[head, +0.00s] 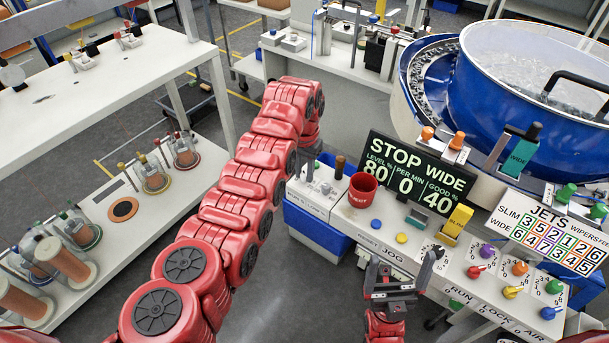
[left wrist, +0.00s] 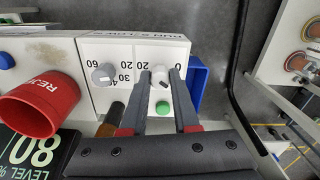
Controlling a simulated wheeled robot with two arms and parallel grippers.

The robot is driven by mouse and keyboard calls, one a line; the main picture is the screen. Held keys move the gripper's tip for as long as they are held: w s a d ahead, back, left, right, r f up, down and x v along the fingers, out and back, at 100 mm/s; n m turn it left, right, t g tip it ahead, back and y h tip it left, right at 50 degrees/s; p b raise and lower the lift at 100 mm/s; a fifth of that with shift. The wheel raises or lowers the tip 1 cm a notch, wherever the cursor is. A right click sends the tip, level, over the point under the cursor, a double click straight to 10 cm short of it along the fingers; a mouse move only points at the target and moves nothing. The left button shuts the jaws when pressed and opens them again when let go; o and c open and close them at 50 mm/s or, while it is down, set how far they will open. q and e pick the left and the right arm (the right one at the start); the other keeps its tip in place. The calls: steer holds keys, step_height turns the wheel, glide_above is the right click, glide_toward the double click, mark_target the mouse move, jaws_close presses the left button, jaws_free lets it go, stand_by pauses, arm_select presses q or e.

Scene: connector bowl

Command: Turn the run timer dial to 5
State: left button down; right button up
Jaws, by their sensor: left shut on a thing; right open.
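The run timer dial (left wrist: 160,76) is a white knob with a dark mark, on a white box (left wrist: 120,48) with upside-down numbers, 0 at its right and 20 at its left. My left gripper (left wrist: 161,88) has its fingers on both sides of the knob, shut on it. Its exact setting is unclear. In the head view my left arm hides the knob; the white box (head: 318,200) shows beside it. My right gripper (head: 398,275) is open and empty before the control desk.
A grey dial (left wrist: 104,75), a green button (left wrist: 162,108) and a red cup (left wrist: 40,105) are close to my left gripper. The STOP display (head: 415,175) stands behind. Coloured knobs, including a red one (head: 475,271), line the desk to the right.

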arm_select(q)
steer(key=shift+m, duration=0.3)
steer(key=c, duration=0.7)
jaws_free()
steer(key=shift+o, duration=0.2)
steer(key=shift+r, duration=0.1)
step_height(320, 180, up, 8)
steer(key=shift+f+b, duration=0.1)
steer(key=shift+b, duration=0.95)
step_height(320, 180, up, 4)
step_height(320, 180, up, 5)
steer(key=p, duration=0.6)
glide_above(305, 173)
steer(key=shift+r, duration=0.2)
